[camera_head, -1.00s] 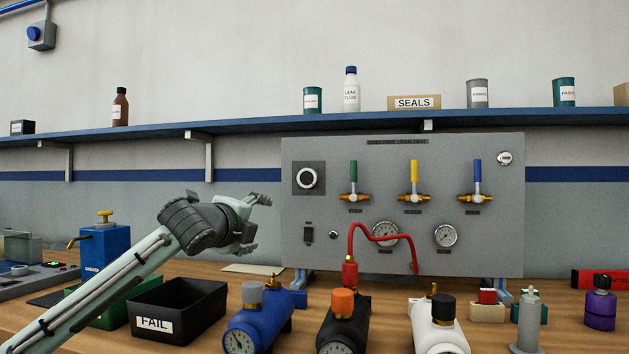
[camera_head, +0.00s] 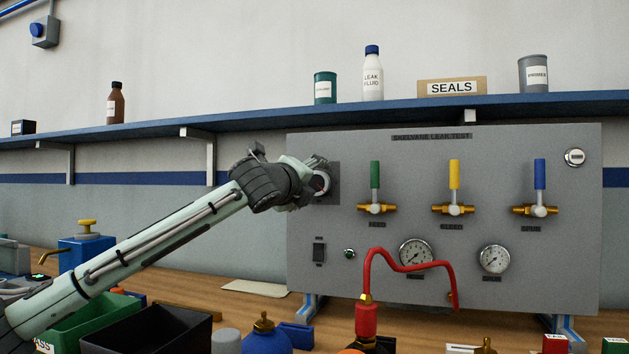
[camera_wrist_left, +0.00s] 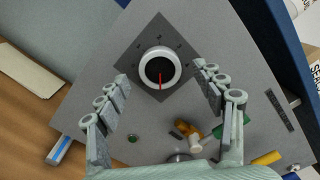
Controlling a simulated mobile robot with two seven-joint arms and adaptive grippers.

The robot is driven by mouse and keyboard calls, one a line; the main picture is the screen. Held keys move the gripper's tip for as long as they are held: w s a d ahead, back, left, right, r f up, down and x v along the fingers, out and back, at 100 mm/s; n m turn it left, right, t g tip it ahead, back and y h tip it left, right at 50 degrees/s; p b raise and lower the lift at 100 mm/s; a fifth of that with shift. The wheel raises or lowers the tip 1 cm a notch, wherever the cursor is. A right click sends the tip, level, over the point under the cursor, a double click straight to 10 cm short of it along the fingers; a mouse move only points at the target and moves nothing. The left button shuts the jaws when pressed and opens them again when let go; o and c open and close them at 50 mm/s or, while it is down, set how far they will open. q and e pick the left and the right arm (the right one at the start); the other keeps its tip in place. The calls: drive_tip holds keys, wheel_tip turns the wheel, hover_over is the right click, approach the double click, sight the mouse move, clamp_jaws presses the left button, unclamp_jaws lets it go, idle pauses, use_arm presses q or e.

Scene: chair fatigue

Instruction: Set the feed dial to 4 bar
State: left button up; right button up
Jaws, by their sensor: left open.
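The feed dial (camera_wrist_left: 160,69) is a round knob with a white rim, a black face and a red pointer, set on a dark square plate with marks around it. In the head view the dial (camera_head: 321,183) is partly hidden behind my left gripper (camera_head: 308,178). In the left wrist view my left gripper (camera_wrist_left: 160,84) is open, its two fingers on either side of the dial and apart from it. The red pointer points toward the bottom of that view. The scale's numbers are too small to read. My right gripper is not in view.
The grey leak test panel (camera_head: 450,290) carries green (camera_head: 375,175), yellow (camera_head: 454,175) and blue (camera_head: 540,175) valve handles right of the dial. Two gauges and a red hose (camera_head: 368,275) sit lower. A black bin (camera_head: 165,330) and a green bin (camera_head: 85,328) stand below my left arm.

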sight(318, 183)
use_arm(q)
drive_tip(key=shift+x, duration=1.2)
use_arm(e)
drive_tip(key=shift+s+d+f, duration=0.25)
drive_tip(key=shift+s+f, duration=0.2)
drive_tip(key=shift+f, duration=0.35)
use_arm(q)
drive_tip(key=c, duration=1.2)
drive_tip(key=shift+o, duration=0.2)
